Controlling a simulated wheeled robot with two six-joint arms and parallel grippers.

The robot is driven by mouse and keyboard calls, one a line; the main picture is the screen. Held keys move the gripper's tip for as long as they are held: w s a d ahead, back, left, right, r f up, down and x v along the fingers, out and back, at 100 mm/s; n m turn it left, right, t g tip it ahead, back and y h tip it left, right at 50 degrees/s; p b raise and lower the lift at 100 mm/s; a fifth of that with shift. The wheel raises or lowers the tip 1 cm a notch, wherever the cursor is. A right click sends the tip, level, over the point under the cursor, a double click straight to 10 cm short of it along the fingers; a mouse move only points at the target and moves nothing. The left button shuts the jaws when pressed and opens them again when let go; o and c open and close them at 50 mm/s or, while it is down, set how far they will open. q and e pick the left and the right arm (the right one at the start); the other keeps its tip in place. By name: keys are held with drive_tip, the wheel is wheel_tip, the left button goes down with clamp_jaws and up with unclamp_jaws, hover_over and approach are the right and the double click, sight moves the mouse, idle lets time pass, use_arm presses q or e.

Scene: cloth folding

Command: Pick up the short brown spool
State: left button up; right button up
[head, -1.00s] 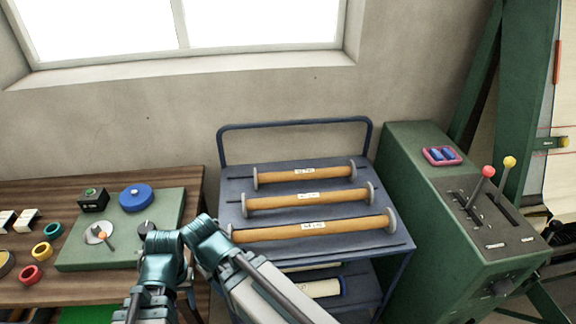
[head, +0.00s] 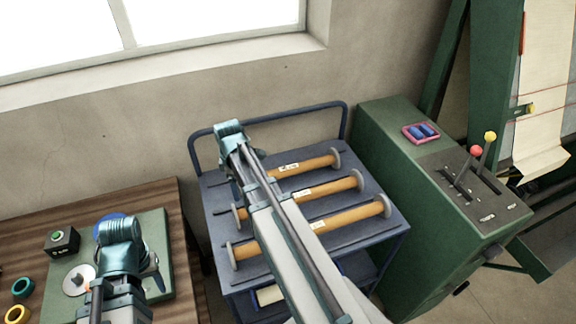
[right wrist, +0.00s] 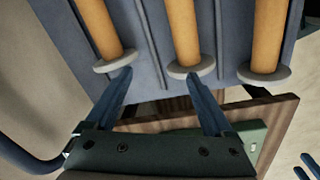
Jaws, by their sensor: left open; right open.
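Three brown spools with grey end discs lie side by side on the top shelf of a blue trolley. The short brown spool (head: 318,162) is the one at the back, nearest the wall. My right arm crosses in front of its left part and hides that end. My right gripper (head: 229,133) is over the trolley's back left. In the right wrist view the same gripper (right wrist: 160,76) is open and empty. Its left finger is by the end disc of the short spool (right wrist: 98,25), its right finger by the middle spool's disc (right wrist: 188,71). My left gripper (head: 118,232) is open over the green board.
The middle spool (head: 335,187) and the long front spool (head: 355,215) lie parallel on the trolley (head: 215,205). The trolley's rail handle (head: 290,119) stands at the back. A green machine with levers (head: 400,175) stands at right, a wooden table (head: 165,205) at left.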

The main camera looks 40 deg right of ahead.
drive_tip(key=w+d+r+n+p, duration=0.1)
drive_tip(key=w+d+r+n, duration=0.1)
drive_tip(key=d, duration=1)
drive_tip(key=r+n+t+p, duration=0.1)
drive_tip(key=n, duration=0.1)
hover_over(287, 168)
use_arm(q)
wheel_tip(287, 168, down, 6)
drive_tip(key=b, duration=0.8)
drive_tip(key=shift+r, duration=0.25)
use_arm(e)
drive_tip(key=f, duration=0.8)
drive_tip(key=shift+w+a+f, duration=0.15)
drive_tip(key=shift+a, duration=0.1)
use_arm(q)
wheel_tip(287, 168, down, 5)
drive_tip(key=b, duration=0.5)
drive_tip(key=shift+f+b, duration=0.2)
drive_tip(key=shift+b, duration=0.15)
use_arm(e)
drive_tip(key=f, duration=0.5)
drive_tip(key=shift+d+f, duration=0.2)
drive_tip(key=shift+d, duration=0.1)
use_arm(q)
drive_tip(key=shift+r, duration=0.1)
use_arm(e)
drive_tip(key=shift+r, duration=0.1)
clamp_jaws()
